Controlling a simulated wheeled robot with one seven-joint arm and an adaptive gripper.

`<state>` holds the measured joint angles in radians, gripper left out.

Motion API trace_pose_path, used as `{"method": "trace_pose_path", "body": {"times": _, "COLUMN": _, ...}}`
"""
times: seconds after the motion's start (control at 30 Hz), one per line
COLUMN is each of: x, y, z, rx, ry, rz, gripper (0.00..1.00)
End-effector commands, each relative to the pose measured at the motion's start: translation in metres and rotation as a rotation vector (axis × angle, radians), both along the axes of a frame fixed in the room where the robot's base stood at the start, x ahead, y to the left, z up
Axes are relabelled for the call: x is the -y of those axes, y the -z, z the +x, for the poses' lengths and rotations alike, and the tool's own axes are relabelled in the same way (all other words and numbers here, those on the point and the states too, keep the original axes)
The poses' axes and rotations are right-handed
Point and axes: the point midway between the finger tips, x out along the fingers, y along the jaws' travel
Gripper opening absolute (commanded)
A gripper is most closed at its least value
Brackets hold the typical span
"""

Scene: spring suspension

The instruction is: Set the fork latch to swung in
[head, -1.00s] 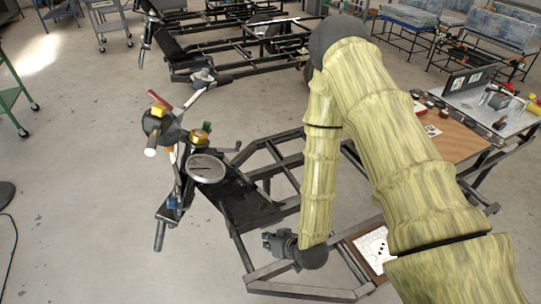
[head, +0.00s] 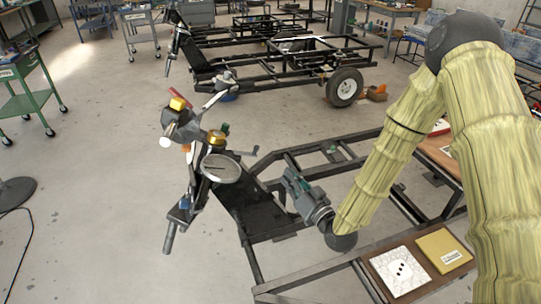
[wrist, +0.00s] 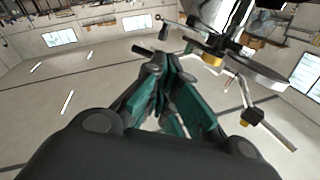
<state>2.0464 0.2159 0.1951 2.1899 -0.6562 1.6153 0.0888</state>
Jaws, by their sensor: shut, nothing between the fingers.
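The front fork assembly (head: 180,212) stands at the front left of a dark frame, with a handlebar, a round grey disc (head: 222,168), a gold cap (head: 217,138), a yellow-topped part (head: 178,104) and a small blue part (head: 186,202). I cannot tell which part is the fork latch or how it is set. My gripper (head: 290,176) is shut and empty, to the right of the disc and above the frame. In the wrist view its green-sided fingers (wrist: 164,62) meet, with the disc (wrist: 248,68) and gold cap (wrist: 212,60) to their right.
The dark frame (head: 300,284) runs right, under my arm. A tray holds a white card with black dots (head: 400,268) and a yellow box (head: 443,250). A second frame with a wheel (head: 345,87) stands behind.

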Motion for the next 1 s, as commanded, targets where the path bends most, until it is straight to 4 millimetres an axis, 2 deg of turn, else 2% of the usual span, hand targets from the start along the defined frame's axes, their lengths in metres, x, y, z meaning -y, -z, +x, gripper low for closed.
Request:
{"method": "trace_pose_path", "body": {"times": 0.23, "x": -0.014, "y": -0.003, "z": 0.017, "rx": 0.000, "ry": -0.005, "rz": 0.000, "gripper": 0.00}}
{"method": "trace_pose_path", "body": {"times": 0.8, "x": -0.064, "y": -0.013, "z": 0.095, "rx": -0.001, "ry": -0.007, "rz": -0.001, "gripper": 0.00}}
{"method": "trace_pose_path", "body": {"times": 1.0, "x": -0.074, "y": -0.014, "z": 0.112, "rx": -0.001, "ry": -0.006, "rz": -0.001, "gripper": 0.00}}
